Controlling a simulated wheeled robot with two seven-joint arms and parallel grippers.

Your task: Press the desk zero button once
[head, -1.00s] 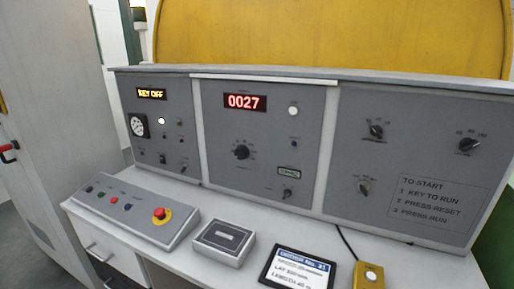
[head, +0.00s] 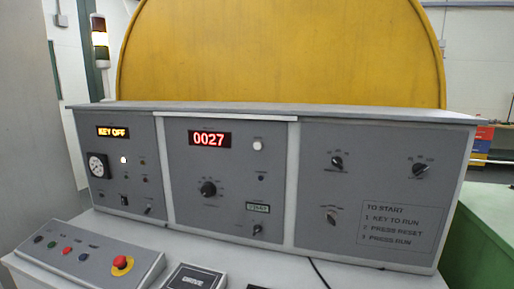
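The grey control desk (head: 232,260) fills the middle of the head view. Its centre panel has a red counter display (head: 210,139) reading 0027. A round white button (head: 257,144) sits just right of the display; the small label above it is too blurred to read, so I cannot tell surely that it is the zero button. A small dark control (head: 261,178) lies below it. On the left panel a display (head: 113,132) reads KEY OFF, with a lit white lamp (head: 124,160) below. Neither gripper is in view.
A sloped button box (head: 90,258) with a red emergency stop (head: 122,265) stands on the desk at front left. A dark box (head: 195,278) sits beside it. A yellow machine guard (head: 280,55) rises behind.

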